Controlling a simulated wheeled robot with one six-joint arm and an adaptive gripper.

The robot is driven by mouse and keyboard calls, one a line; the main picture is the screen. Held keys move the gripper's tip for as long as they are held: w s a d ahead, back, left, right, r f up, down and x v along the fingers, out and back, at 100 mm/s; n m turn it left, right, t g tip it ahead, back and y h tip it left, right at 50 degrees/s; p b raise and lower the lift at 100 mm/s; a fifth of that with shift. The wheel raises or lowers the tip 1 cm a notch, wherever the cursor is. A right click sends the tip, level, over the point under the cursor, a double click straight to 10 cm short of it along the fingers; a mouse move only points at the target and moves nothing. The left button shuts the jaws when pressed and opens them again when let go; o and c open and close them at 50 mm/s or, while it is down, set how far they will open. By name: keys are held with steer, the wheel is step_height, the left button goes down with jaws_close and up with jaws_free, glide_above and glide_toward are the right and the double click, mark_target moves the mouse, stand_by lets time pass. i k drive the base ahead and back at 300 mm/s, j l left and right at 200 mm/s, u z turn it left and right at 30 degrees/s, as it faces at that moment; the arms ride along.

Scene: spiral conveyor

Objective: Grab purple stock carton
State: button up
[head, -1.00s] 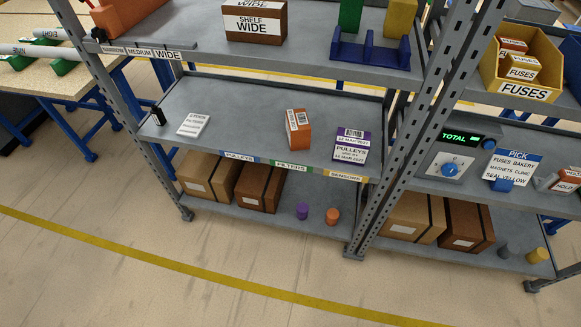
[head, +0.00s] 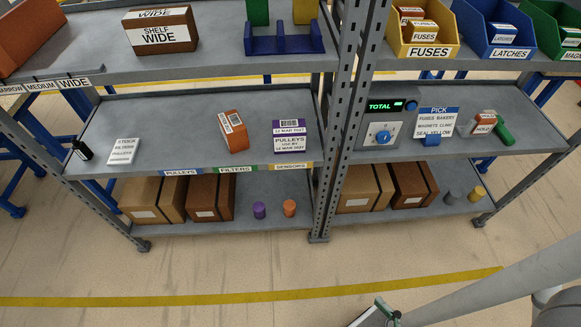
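The purple stock carton (head: 289,136) stands on the middle shelf of the left rack, near its right end by the upright. It has a purple top and a white label reading PULLEYS with a date. My gripper (head: 385,312) shows only in part at the bottom edge of the head view, far below and in front of the shelf. Its fingers are mostly cut off, so whether it is open or shut does not show.
An orange carton (head: 233,131) stands left of the purple one. A white card (head: 123,151) and a small black item (head: 82,149) lie farther left. The upper shelf (head: 215,48) overhangs behind, and a perforated upright (head: 340,120) stands close on the right. The floor in front is clear.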

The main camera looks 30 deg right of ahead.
mark_target(289, 136)
steer(key=i+j+z, duration=0.25)
steer(key=j, duration=1.1)
steer(key=j+z, duration=0.3)
steer(key=j, duration=1)
